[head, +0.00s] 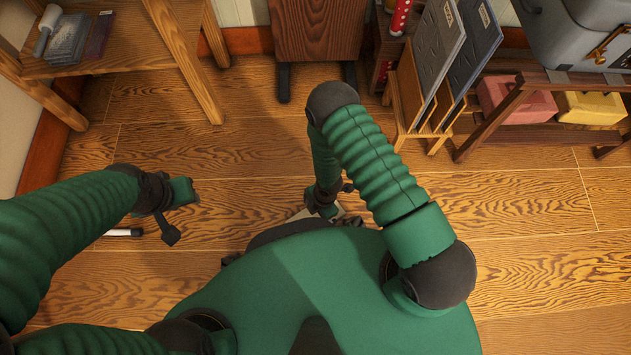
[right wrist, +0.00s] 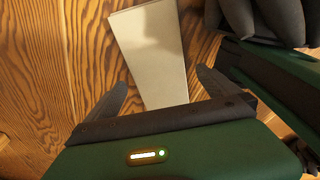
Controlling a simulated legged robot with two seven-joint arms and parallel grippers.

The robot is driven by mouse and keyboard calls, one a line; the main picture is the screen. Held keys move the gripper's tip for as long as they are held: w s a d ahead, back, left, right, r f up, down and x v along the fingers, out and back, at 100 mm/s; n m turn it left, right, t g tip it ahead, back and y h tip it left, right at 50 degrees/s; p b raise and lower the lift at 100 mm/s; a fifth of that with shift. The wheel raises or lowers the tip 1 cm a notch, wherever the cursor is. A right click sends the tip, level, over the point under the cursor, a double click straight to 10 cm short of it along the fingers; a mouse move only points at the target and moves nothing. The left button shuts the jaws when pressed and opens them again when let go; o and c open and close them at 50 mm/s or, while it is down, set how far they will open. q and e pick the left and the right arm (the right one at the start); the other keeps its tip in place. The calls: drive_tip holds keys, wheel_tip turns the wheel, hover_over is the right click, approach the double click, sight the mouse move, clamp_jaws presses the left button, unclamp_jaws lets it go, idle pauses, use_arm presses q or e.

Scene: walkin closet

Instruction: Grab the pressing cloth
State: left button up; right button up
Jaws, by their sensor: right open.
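The pressing cloth (right wrist: 147,45) looks like a flat, pale beige rectangle on the wood floor in the right wrist view. In the head view only a small pale edge of it (head: 299,214) shows beside my right gripper (head: 335,203); my arm and body hide the rest. In the right wrist view my right gripper (right wrist: 165,88) is open, its two dark fingers spread apart. The cloth's near end lies between them in the picture; I cannot tell whether they touch it. My left gripper (head: 182,212) hangs over the floor at the left, its jaw opening unclear.
A wooden table (head: 150,50) stands at the upper left. A rack (head: 412,122) holding grey boards (head: 430,50) and a low shelf (head: 555,78) with pink and yellow boxes stand at the upper right. The floor at the right is clear.

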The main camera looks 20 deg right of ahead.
wheel_tip(320, 180, down, 4)
drive_tip(key=shift+a+f+b, duration=0.1)
drive_tip(key=shift+a+b, duration=0.05)
drive_tip(key=shift+b, duration=1.05)
drive_tip(key=shift+r, duration=0.2)
drive_tip(key=c, duration=1.6)
use_arm(q)
drive_tip(key=x, duration=0.3)
drive_tip(key=shift+s+f, duration=0.3)
drive_tip(key=shift+s, duration=0.05)
use_arm(e)
drive_tip(key=shift+r, duration=0.1)
